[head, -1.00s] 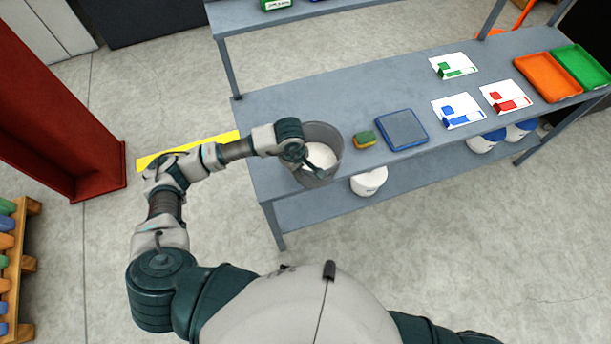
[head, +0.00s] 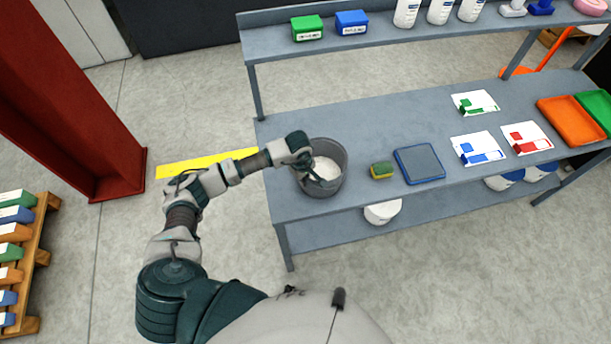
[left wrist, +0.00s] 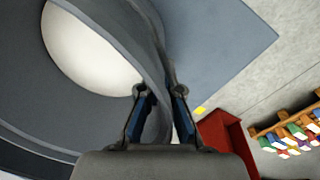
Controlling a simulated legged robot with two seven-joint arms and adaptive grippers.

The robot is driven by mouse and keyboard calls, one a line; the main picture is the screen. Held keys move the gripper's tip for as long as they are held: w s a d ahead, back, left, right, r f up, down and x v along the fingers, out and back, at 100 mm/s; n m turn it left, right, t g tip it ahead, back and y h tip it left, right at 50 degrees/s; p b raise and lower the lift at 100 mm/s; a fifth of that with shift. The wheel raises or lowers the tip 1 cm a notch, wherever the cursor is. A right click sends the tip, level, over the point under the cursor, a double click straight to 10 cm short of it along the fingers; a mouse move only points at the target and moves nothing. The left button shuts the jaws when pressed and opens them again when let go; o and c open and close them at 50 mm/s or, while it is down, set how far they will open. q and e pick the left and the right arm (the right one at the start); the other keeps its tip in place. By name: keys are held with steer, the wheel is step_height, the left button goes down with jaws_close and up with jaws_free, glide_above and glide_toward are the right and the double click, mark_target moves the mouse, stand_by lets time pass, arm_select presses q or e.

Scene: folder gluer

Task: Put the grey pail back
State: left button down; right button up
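The grey pail (head: 340,180), with white contents inside, is upright at the left end of the grey workbench (head: 390,120). Whether its base touches the top cannot be told. My right gripper is out of view.
A green-and-yellow sponge (head: 382,170) and a blue-edged tray (head: 419,164) lie right of the pail. White tub (head: 383,212) is on the lower shelf. A red column (head: 75,100) and a pallet rack (head: 25,260) stand left. Yellow floor strip (head: 205,162) lies beside the bench.

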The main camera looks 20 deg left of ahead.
arm_select(q)
steer(key=shift+a, duration=0.45)
steer(key=c, duration=1.4)
jaws_free()
steer(key=shift+a+f, duration=0.1)
steer(key=shift+a, duration=0.05)
steer(key=shift+c, duration=0.2)
steer(key=shift+o, duration=0.6)
steer(key=shift+a, duration=0.1)
steer(key=shift+d, duration=0.25)
step_height(320, 180, up, 12)
steer(key=b, duration=0.1)
steer(key=shift+s, duration=0.45)
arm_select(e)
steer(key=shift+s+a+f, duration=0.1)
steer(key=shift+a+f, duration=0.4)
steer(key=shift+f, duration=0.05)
